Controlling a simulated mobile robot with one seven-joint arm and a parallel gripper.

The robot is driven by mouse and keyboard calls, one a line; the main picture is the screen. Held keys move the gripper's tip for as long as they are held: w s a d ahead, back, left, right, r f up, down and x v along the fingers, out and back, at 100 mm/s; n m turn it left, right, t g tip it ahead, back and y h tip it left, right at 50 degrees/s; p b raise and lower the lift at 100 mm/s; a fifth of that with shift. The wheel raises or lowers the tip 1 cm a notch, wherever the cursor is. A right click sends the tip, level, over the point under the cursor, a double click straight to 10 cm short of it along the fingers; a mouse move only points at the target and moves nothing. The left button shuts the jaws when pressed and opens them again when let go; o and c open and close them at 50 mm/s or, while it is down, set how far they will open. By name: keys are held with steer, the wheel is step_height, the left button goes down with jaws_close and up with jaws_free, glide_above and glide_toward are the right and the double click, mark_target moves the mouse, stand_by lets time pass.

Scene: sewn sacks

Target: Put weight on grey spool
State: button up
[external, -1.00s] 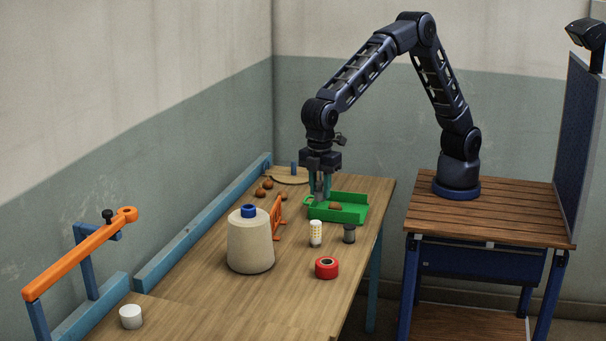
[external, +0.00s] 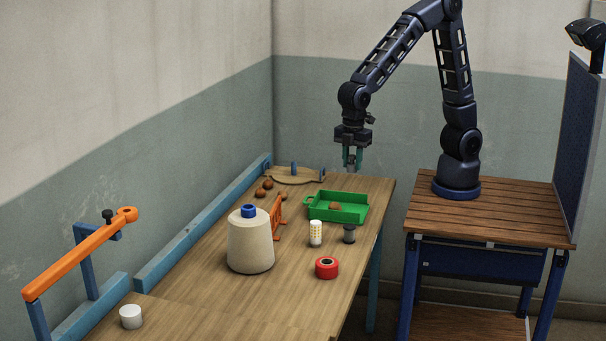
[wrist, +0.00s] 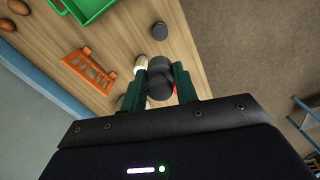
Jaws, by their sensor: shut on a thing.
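My gripper (external: 352,160) is shut on a dark grey weight (external: 351,167) and holds it in the air above the far right part of the table. In the wrist view the weight (wrist: 160,84) sits between the green fingers and looks like rounded dark cylinders. The small grey spool (external: 349,234) stands upright on the table, in front of the green tray and apart from the weight. The grey spool also shows in the wrist view (wrist: 159,31), beyond the fingertips.
A green tray (external: 352,220) holds a brown lump. A white-yellow spool (external: 316,233), a red spool (external: 326,268), a large cream cone (external: 250,245) and an orange rack (external: 277,218) stand nearby. Several brown lumps (external: 262,190) lie at the back. Bare table lies right of the red spool.

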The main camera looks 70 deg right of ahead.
mark_target(350, 226)
step_height(350, 226, down, 19)
steer(key=shift+f, duration=0.1)
stand_by(0.5)
steer(key=o, duration=1.1)
steer(key=shift+f, duration=0.1)
step_height(350, 226, up, 12)
steer(key=shift+r, duration=0.15)
